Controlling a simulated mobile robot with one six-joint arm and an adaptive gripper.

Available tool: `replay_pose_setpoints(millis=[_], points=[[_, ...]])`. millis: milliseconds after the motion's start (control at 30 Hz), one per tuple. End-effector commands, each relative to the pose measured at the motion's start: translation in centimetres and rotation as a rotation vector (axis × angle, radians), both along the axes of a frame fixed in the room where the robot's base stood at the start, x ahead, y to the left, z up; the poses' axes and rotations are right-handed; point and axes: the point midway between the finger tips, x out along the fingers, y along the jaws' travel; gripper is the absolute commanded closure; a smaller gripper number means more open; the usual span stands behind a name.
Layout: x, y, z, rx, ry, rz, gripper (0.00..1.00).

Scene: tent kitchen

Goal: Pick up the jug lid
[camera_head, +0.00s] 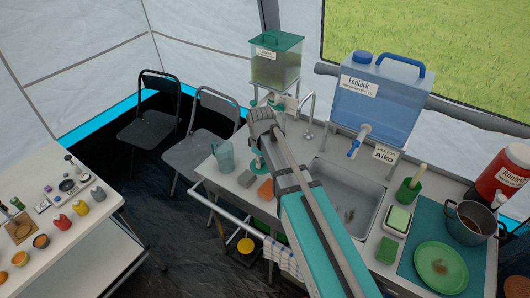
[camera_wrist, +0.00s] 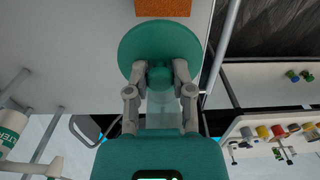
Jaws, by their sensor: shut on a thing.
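The round teal jug lid (camera_wrist: 160,32) fills the upper middle of the wrist view. My gripper (camera_wrist: 160,75) is shut on the lid's knob, with one finger on each side. In the head view the lid (camera_head: 257,166) shows as a small green disc above the counter, partly behind my arm. Whether it touches the counter I cannot tell. The translucent teal jug (camera_head: 224,155) stands on the counter to the left of the lid.
A grey block (camera_head: 246,179) and an orange block (camera_head: 265,188) lie on the counter near the lid. A green-topped dispenser (camera_head: 276,62) stands behind. The sink (camera_head: 348,195) and blue water container (camera_head: 378,100) are to the right. A side table (camera_head: 75,240) is at left.

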Motion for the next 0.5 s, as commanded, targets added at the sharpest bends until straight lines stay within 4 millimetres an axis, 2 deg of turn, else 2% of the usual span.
replay_pose_setpoints(millis=[33, 200, 500], points=[[-0.9, 0.1, 0.5, 0.0, 0.0, 0.001, 0.94], [-1.9, 0.3, 0.9, 0.0, 0.0, 0.0, 0.94], [-2.3, 0.4, 1.0, 0.0, 0.0, -0.001, 0.94]])
